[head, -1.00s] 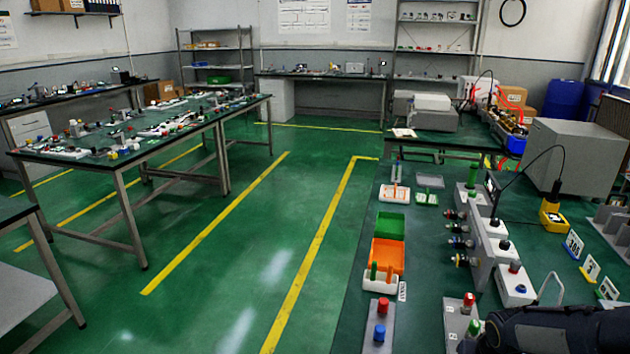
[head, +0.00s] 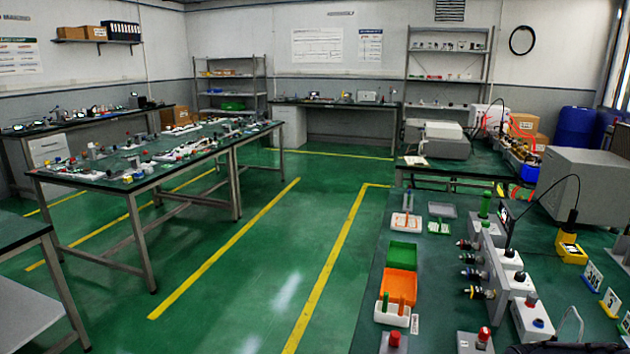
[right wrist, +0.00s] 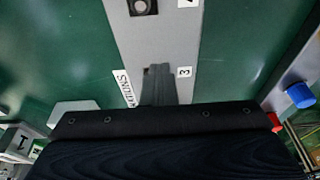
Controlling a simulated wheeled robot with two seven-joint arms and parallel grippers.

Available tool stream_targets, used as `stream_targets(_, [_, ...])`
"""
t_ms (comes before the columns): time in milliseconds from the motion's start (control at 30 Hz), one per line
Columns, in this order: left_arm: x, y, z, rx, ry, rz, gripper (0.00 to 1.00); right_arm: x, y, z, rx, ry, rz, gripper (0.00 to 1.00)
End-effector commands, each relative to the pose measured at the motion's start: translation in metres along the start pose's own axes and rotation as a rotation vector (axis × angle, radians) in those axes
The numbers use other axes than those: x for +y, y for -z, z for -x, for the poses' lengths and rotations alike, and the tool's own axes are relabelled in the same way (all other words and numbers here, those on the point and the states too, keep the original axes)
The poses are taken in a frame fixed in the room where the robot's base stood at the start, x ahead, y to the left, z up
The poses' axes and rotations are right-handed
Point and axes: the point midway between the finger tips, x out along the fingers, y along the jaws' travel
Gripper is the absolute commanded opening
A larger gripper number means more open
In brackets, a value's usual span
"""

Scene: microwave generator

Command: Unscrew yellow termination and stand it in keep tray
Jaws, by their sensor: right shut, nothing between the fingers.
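In the head view, a grey panel block (head: 497,262) stands on the right bench with several dark round connectors on its left face. My right gripper (right wrist: 158,84) is shut and empty in the right wrist view, above a grey strip (right wrist: 156,40) labelled 3. My left gripper is out of view.
An orange bin (head: 399,284) and a green bin (head: 404,255) sit behind the white tray. Another white tray (head: 405,224) is farther back. A yellow device (head: 570,248) stands right of the panel. A blue cap (right wrist: 300,95) shows in the wrist view. Bare bench lies between bins and panel.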

Motion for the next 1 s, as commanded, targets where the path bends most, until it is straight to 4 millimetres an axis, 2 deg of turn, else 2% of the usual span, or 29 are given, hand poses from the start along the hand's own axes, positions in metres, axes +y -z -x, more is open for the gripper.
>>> stream_targets(600, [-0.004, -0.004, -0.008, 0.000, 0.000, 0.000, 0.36, 0.017, 0.001, 0.000, 0.008, -0.001, -0.002, 0.00])
stream_targets(1000, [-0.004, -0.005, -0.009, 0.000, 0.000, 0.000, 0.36, 0.020, 0.003, 0.001, 0.009, 0.000, -0.001, 0.00])
